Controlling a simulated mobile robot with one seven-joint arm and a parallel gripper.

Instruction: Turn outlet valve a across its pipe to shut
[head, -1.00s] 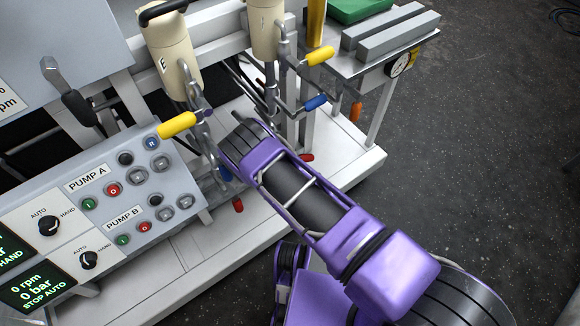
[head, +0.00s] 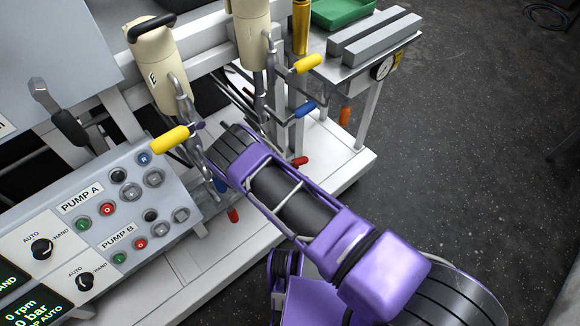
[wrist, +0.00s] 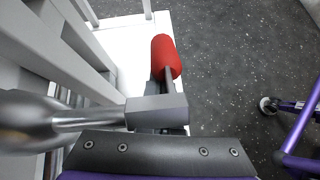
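A red valve handle (wrist: 166,57) stands close in front of my gripper (wrist: 160,148) in the wrist view. Its dark stem meets a grey block-shaped fitting (wrist: 157,108) at the end of a silver pipe (wrist: 50,121). In the picture the handle points up, crosswise to the pipe. In the head view one red handle (head: 233,215) is left of my arm and another (head: 300,162) right of it; no labels tell which is outlet valve a. My arm hides the gripper there. The fingers are not clear in the wrist view, and no grip on the handle shows.
Yellow handles (head: 170,139) (head: 307,64), blue handles (head: 305,109) and an orange handle (head: 344,116) crowd the pipework. The pump control panel (head: 130,208) is at left. White frame posts (wrist: 60,55) stand left of the gripper; open floor (head: 470,150) lies right.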

